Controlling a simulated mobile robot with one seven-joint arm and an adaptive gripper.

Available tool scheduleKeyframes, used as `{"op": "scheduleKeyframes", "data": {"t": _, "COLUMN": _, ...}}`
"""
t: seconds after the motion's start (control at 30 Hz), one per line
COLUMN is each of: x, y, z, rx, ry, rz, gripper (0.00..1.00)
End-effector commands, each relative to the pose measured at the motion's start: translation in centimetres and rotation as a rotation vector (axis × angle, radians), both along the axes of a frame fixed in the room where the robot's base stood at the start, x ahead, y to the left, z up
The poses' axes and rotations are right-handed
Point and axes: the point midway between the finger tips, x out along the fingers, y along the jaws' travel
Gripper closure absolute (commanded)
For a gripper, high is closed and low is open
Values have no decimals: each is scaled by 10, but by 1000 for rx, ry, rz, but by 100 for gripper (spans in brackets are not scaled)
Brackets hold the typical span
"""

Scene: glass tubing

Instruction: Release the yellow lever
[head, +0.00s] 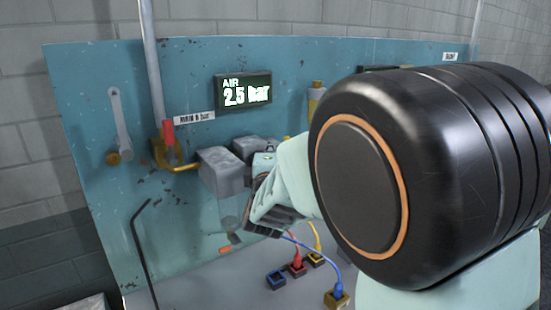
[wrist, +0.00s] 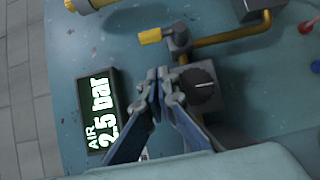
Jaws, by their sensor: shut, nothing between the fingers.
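The yellow lever (wrist: 150,36) shows in the wrist view as a short yellow handle on a grey fitting (wrist: 178,42), with a brass pipe running off to the right. In the head view only a small yellow bit (head: 286,138) shows there, mostly behind my arm. My gripper (wrist: 158,76) is shut and empty, its fingertips together. In the wrist picture the tips lie below the lever, apart from it, beside a grey box with a black round knob (wrist: 203,83). In the head view my gripper (head: 252,215) is in front of the panel, below the display.
The blue panel (head: 80,100) carries a display (head: 243,91) reading AIR 2.5 bar. A red-handled valve (head: 169,140), grey boxes (head: 221,170) and a bent black rod (head: 139,240) are on the left. Coloured plugs (head: 297,265) with cables are low in front.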

Motion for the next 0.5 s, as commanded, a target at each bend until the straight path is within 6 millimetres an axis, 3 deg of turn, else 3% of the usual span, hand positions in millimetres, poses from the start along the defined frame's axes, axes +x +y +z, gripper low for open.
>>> {"op": "scheduleKeyframes", "data": {"t": 0.13, "x": 16, "y": -20, "z": 1, "rx": 0, "ry": 1, "rz": -5, "gripper": 100}}
{"op": "scheduleKeyframes", "data": {"t": 0.5, "x": 26, "y": -28, "z": 0, "rx": 1, "ry": 0, "rz": -1, "gripper": 100}}
